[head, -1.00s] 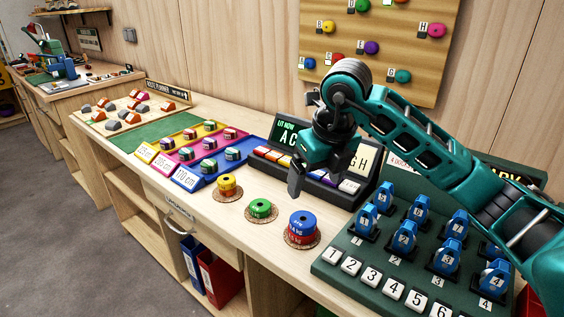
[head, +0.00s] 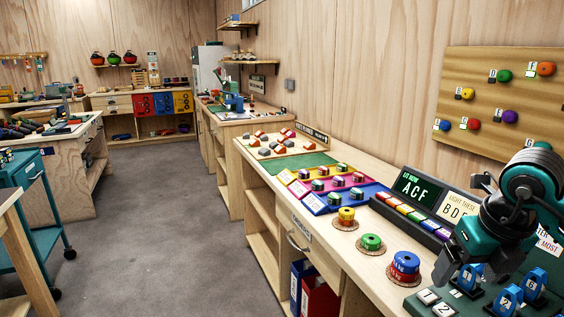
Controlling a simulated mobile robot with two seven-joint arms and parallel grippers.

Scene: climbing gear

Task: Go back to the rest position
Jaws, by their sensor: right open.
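My right gripper (head: 452,268) comes in from the right edge of the head view. It hangs over the right part of the wooden bench (head: 345,258), its jaws open and empty. The blue and red weight stack (head: 405,264) stands on its round pad just left of the gripper, apart from it. My left gripper is not in view.
A green weight (head: 371,242) and a yellow weight (head: 346,214) stand on pads to the left. Blue numbered devices (head: 508,298) sit on a green board below my arm. A sign with ACF (head: 417,188) stands behind. Grey floor (head: 165,230) is clear at left.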

